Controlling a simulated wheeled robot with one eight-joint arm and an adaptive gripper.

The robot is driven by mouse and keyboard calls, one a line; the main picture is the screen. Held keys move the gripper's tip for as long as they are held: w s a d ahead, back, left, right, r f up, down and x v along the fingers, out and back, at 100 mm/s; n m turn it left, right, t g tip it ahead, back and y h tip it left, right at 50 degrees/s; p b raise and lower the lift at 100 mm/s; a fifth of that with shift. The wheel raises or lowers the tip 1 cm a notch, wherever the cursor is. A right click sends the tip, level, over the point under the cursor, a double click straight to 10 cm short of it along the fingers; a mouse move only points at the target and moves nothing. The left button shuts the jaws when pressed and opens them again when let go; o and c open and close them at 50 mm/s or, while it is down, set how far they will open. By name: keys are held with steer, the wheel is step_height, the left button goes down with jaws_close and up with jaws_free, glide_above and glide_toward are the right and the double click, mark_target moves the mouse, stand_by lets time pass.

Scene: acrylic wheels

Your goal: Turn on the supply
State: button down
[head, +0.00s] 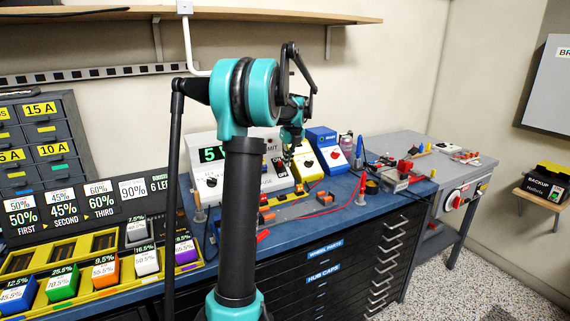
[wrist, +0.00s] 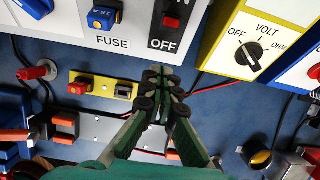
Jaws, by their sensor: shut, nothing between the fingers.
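The supply (head: 208,180) is a white box with a green-lit display, standing on the blue bench behind my arm. In the wrist view its front panel (wrist: 75,38) fills the top left. A black switch plate with a red rocker (wrist: 173,22) carries the word OFF below it; the rocker's upper part is cut off by the frame. My gripper (wrist: 160,78) is shut and empty, its fingertips just below the OFF label in the picture. I cannot tell whether they touch the panel. In the head view my gripper (head: 290,155) hangs in front of the supply's right end.
A blue fuse holder (wrist: 102,18) sits left of the switch. A yellow meter (wrist: 228,58) with a black knob stands close on the right, then a blue instrument (head: 327,145). Terminals, red leads and a yellow strip (wrist: 112,89) lie below. Yellow trays with coloured blocks (head: 60,284) occupy the left.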

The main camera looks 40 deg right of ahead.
step_height(320, 180, up, 8)
steer(key=shift+w+d, duration=0.15)
steer(key=shift+w, duration=0.15)
stand_by(0.6)
